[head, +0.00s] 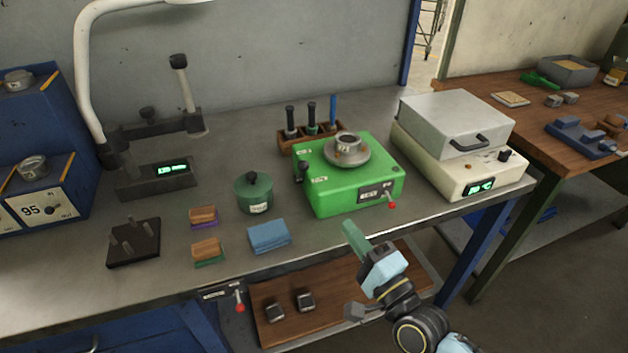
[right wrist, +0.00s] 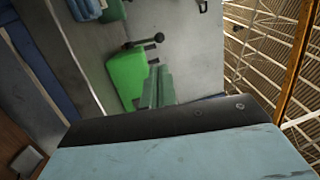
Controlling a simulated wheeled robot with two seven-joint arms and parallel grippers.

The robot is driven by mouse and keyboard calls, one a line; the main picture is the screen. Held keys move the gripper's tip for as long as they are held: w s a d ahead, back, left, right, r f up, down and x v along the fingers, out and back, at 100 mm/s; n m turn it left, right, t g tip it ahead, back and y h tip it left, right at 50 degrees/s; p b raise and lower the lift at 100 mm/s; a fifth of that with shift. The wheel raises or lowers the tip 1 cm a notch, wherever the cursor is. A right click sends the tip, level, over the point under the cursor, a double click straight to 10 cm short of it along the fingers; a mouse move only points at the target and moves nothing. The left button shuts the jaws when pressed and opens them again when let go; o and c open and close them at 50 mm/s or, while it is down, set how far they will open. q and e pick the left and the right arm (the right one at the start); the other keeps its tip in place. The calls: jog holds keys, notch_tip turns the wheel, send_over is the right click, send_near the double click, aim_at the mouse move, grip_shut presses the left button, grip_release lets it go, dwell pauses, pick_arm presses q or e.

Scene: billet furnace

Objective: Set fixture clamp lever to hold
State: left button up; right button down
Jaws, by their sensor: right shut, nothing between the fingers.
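The bright green fixture box (head: 335,196) stands on the grey bench, with a round metal plate and ring (head: 347,150) on top. A short lever with a red knob (head: 391,204) sticks out at its front right, beside a small label plate. A black knob (head: 302,168) is on its left side. A second red-knobbed lever (head: 240,306) hangs at the bench's front edge by another label plate. I cannot tell which is the clamp lever. My right gripper (head: 352,234) is shut and empty, in front of the green box. In the right wrist view its green fingers (right wrist: 158,88) are together near the green box (right wrist: 126,75).
A beige device with a grey lid (head: 455,122) stands right of the green box. A green pot (head: 253,193), a blue cloth (head: 269,236) and a dark pegged block (head: 134,242) are to the left. A lower wooden shelf (head: 330,300) holds two small metal blocks.

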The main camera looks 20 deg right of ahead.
aim_at(306, 170)
jog(key=x, duration=1.4)
